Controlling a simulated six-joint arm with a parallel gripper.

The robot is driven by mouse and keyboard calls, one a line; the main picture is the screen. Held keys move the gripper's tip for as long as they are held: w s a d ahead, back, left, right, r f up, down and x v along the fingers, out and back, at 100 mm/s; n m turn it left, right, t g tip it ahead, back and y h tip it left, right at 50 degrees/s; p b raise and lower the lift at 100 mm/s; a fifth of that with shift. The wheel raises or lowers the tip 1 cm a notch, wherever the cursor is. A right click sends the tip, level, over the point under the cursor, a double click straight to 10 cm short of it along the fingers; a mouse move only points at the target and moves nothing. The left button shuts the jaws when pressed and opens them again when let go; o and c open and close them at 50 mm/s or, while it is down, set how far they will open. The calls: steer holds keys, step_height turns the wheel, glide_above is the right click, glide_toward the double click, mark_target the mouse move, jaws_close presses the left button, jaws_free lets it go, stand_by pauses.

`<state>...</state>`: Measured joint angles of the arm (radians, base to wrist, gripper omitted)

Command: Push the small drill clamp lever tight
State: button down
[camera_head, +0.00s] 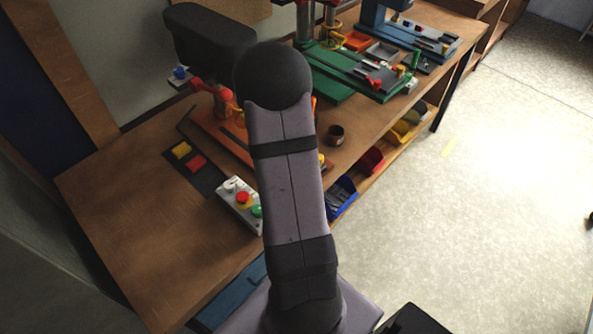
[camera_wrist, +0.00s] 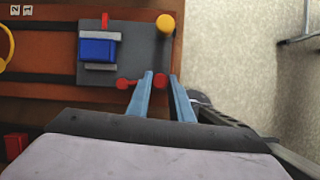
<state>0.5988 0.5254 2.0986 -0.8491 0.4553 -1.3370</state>
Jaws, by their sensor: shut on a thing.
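In the wrist view, the small drill's clamp sits on a grey plate (camera_wrist: 140,50) on an orange-brown base (camera_wrist: 40,88). A blue block (camera_wrist: 97,49) lies between its grey jaws. A red lever with a knob (camera_wrist: 123,84) at its left end reaches to the plate's lower right. My gripper (camera_wrist: 164,82) has its two blue fingers around red parts at this spot, shut on the red lever. A yellow ball knob (camera_wrist: 166,23) stands at the plate's upper right. In the head view, the small drill's orange base (camera_head: 222,134) is partly behind my arm, and my gripper is hidden.
A control box (camera_head: 241,203) with coloured buttons stands at the bench's front edge. A green drill base (camera_head: 330,72) and blue machine (camera_head: 385,15) are farther back. The bench's left front is bare.

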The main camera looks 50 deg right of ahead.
steer(key=c, duration=1.6)
jaws_free()
steer(key=shift+r, duration=0.1)
steer(key=shift+v, duration=3.6)
